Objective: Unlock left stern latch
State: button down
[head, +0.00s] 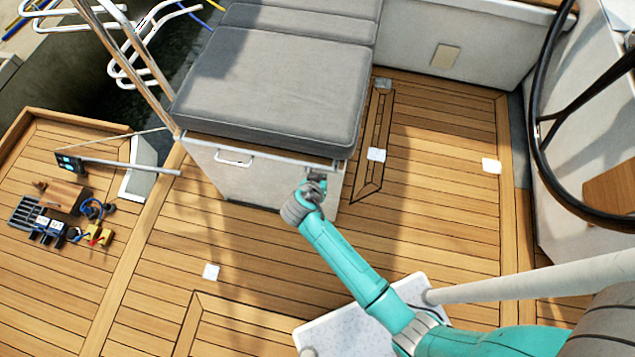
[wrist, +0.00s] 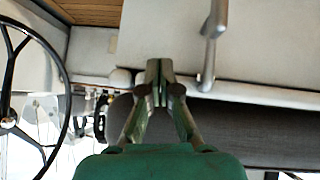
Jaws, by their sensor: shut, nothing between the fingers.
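My gripper (head: 316,184) is at the right end of the front face of the white locker (head: 255,182), just below its grey cushion. In the wrist view its fingers (wrist: 161,80) are together and hold nothing. A grey metal latch or handle (wrist: 213,45) stands out from the pale panel to the right of the fingertips there, apart from them. A white handle (head: 232,158) is on the left part of the locker front in the head view. I cannot tell whether the two are the same part. My gripper hides some of the locker's right corner.
The grey cushion (head: 270,85) tops the locker. A black steering wheel (head: 545,130) stands at the right. Metal rails (head: 130,60) rise at the locker's left. Tools and small parts (head: 62,215) lie on the far left deck. The planked deck (head: 440,180) right of the locker is mostly clear.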

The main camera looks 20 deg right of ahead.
jog(key=shift+s+d+f, duration=0.1)
jog(key=shift+s+f, duration=0.05)
jog(key=shift+f, duration=0.75)
jog(key=shift+s+d+f, duration=0.1)
jog(key=shift+f, duration=0.8)
